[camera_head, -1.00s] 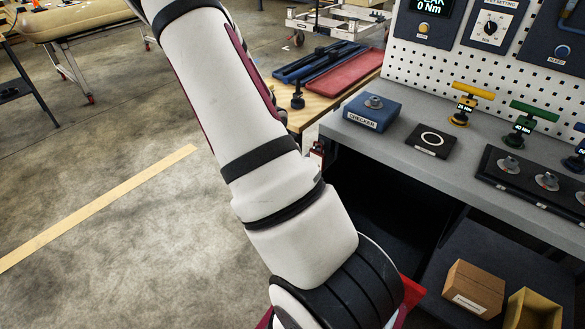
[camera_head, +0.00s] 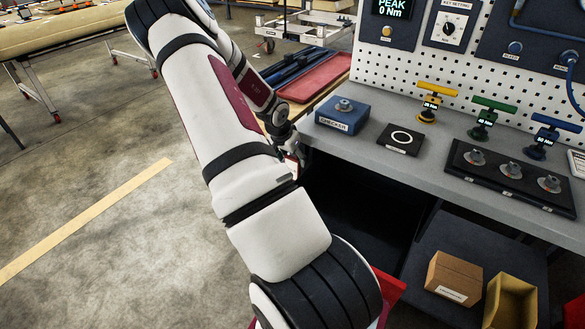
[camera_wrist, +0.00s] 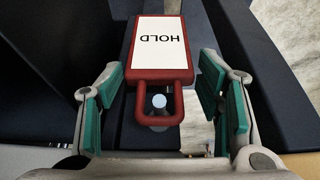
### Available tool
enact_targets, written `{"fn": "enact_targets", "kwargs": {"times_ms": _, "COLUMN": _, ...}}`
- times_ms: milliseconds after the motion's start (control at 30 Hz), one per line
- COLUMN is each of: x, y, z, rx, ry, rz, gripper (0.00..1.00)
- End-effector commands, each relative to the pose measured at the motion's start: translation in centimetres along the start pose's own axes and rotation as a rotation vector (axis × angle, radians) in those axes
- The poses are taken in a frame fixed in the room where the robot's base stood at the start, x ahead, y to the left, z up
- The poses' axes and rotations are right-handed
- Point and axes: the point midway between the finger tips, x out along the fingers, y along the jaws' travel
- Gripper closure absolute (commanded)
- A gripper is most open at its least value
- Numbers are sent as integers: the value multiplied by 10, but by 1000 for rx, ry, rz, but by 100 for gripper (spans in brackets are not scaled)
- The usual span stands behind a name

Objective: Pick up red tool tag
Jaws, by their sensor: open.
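The red tool tag (camera_wrist: 160,47) shows in the wrist view. It has a red frame, a white face with the word HOLD, and a red loop at its near end. A light round peg end shows inside the loop. My gripper (camera_wrist: 166,95) is open, with one teal-padded finger on each side of the loop and a gap on both sides. In the head view my arm covers most of the gripper's surroundings. A small red and white patch (camera_head: 291,165) shows by the bench's left end, too small to read.
The grey workbench (camera_head: 375,167) carries a blue checker block (camera_head: 343,115), a black pad (camera_head: 400,139) and several T-handled tools. A wooden box (camera_head: 453,278) and a yellow bin (camera_head: 511,301) sit on the lower shelf. Red and blue trays lie behind. Open floor is at left.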

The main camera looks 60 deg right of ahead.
Motion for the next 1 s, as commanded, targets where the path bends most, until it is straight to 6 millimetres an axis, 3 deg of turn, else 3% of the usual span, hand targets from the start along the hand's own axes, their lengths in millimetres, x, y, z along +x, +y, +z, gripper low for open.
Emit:
{"fn": "enact_targets", "kwargs": {"times_ms": 233, "x": 36, "y": 1, "z": 1, "rx": 1, "ry": -2, "rz": 2, "gripper": 40}}
{"fn": "enact_targets", "kwargs": {"times_ms": 567, "x": 42, "y": 1, "z": 1, "rx": 1, "ry": -1, "rz": 1, "gripper": 40}}
{"fn": "enact_targets", "kwargs": {"times_ms": 733, "x": 42, "y": 1, "z": 1, "rx": 1, "ry": -1, "rz": 1, "gripper": 76}}
{"fn": "enact_targets", "kwargs": {"times_ms": 1000, "x": 42, "y": 1, "z": 1, "rx": 1, "ry": -1, "rz": 1, "gripper": 79}}
